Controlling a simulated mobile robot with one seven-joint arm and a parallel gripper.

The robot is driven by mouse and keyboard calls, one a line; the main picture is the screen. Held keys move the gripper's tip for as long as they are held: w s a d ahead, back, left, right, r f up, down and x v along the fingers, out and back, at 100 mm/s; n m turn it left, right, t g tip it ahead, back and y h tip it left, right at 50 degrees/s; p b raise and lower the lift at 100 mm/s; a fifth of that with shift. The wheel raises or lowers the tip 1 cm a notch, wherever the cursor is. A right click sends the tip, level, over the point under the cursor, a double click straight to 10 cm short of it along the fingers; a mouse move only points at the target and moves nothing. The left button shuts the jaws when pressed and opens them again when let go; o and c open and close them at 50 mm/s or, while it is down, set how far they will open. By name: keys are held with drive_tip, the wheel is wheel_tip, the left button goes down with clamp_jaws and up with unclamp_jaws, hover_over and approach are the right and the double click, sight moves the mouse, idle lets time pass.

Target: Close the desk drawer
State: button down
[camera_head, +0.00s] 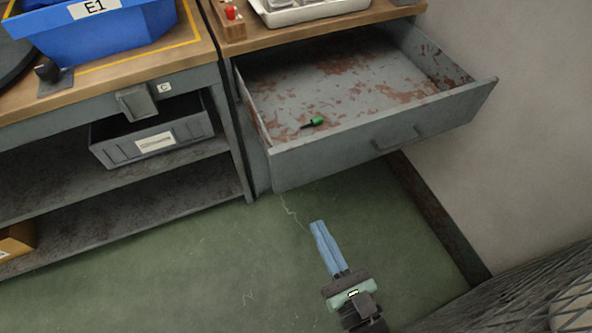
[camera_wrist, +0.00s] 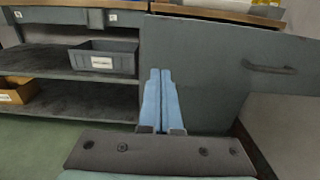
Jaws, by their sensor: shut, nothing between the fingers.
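The grey desk drawer (camera_head: 350,138) is pulled out under the wooden desk top in the head view. Its inside is scuffed with rusty patches, and a small green-and-black item (camera_head: 315,122) lies in it near the front. The drawer handle (camera_head: 398,140) is on the right part of the front panel. My gripper (camera_head: 318,224) has light blue fingers held together, with nothing between them. It is in front of the drawer, toward the bottom of the head view, apart from the front panel. In the wrist view the fingers (camera_wrist: 160,74) point toward the drawer front (camera_wrist: 205,65), left of the handle (camera_wrist: 270,68).
A workbench with a blue bin (camera_head: 100,35) on top and a grey bin (camera_head: 150,135) on its shelf stands at the left. A wall (camera_head: 540,120) is close on the drawer's right. A dark mesh thing (camera_head: 500,295) is at lower right. Green floor (camera_head: 180,270) is clear.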

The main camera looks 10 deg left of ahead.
sight(289, 168)
drive_tip(key=b+x, duration=0.2)
drive_tip(key=x, duration=1)
drive_tip(key=shift+w+a, duration=0.2)
drive_tip(key=shift+w, duration=0.05)
